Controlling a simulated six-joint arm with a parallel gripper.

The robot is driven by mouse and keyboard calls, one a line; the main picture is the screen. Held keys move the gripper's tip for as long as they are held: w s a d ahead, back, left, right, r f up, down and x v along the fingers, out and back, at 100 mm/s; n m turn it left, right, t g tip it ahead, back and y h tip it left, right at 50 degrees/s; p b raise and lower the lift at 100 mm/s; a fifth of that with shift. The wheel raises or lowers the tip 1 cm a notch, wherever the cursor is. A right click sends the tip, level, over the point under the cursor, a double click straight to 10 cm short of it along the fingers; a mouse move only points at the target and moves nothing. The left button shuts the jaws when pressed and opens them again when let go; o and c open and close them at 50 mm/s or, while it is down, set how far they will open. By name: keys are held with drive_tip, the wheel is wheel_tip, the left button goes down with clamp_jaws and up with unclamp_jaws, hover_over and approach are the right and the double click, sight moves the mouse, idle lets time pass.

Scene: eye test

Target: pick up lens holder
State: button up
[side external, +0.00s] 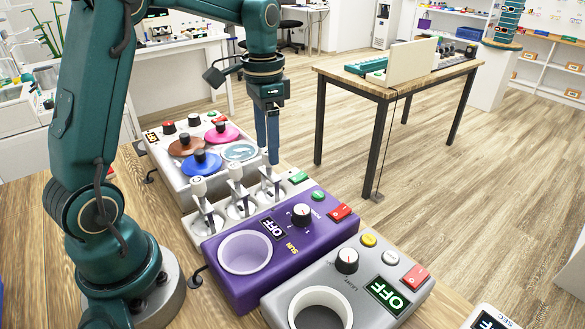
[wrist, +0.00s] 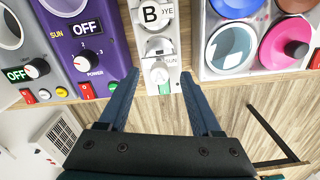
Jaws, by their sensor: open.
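No part is plainly marked as the lens holder. The likeliest candidate is a pale clear lens disc (side external: 240,151) in the white box, also in the wrist view (wrist: 232,48). Blue (side external: 201,163), brown (side external: 186,145) and pink (side external: 221,133) discs with black knobs sit beside it. My gripper (side external: 271,160) points down above the far end of a white tray (side external: 200,236) with upright white handles (side external: 236,173). In the wrist view the open fingers (wrist: 162,72) straddle the tray's end in the picture, with nothing held. Contact cannot be told.
A purple box (side external: 225,290) marked OFF and a grey box (side external: 275,311) stand in front of the tray, each with a round well. The wooden bench (side external: 40,210) ends just beyond them. A separate table (side external: 330,72) stands farther back across open floor.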

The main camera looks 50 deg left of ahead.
sight(269, 176)
drive_tip(key=shift+f, duration=2)
clamp_jaws()
